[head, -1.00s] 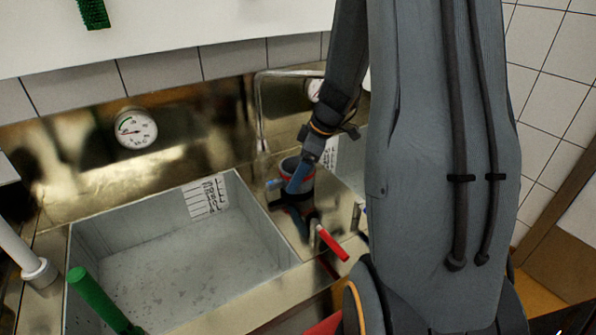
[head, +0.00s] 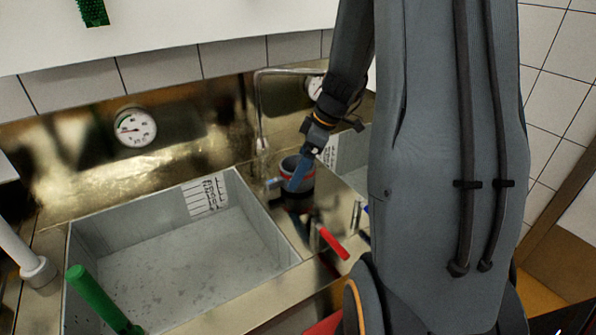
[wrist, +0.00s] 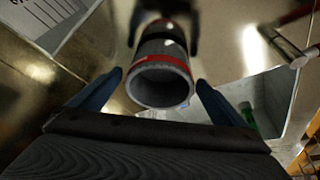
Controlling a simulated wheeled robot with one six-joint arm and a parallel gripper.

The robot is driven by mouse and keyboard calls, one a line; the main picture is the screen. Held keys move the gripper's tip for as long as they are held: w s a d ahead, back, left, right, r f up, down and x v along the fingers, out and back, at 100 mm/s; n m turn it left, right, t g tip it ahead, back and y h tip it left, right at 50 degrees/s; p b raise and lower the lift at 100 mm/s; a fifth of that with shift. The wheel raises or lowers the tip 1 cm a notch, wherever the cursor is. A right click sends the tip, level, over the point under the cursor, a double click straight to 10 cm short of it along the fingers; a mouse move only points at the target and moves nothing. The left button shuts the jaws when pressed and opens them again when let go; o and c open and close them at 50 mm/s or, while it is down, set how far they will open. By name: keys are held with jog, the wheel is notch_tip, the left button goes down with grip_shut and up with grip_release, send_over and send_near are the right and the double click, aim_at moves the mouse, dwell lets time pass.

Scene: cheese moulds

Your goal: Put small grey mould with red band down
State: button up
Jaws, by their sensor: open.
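The small grey mould with a red band (head: 306,181) stands upright on the steel ledge between the two basins in the head view. In the wrist view the mould (wrist: 160,88) shows its open, hollow end towards me, with the red band around it. My gripper (wrist: 159,78) is open. One blue finger is on each side of the mould, with a narrow gap on both sides. In the head view a blue finger of my gripper (head: 296,180) crosses in front of the mould and hides part of it.
A large grey basin (head: 250,215) lies left of the ledge, and another basin (head: 349,150) lies right behind my arm. A red-handled valve (head: 333,242) is in front of the mould. A steel pipe (head: 260,110) rises behind it. A green handle (head: 95,295) stands at lower left.

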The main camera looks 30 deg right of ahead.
jog(key=b+v, duration=0.2)
jog(key=v, duration=0.7)
jog(key=shift+s+d+r, duration=0.1)
jog(key=shift+d+r, duration=0.05)
jog(key=shift+r, duration=0.15)
jog(key=shift+s+r, duration=0.1)
jog(key=shift+r, duration=0.1)
jog(key=shift+s, duration=0.1)
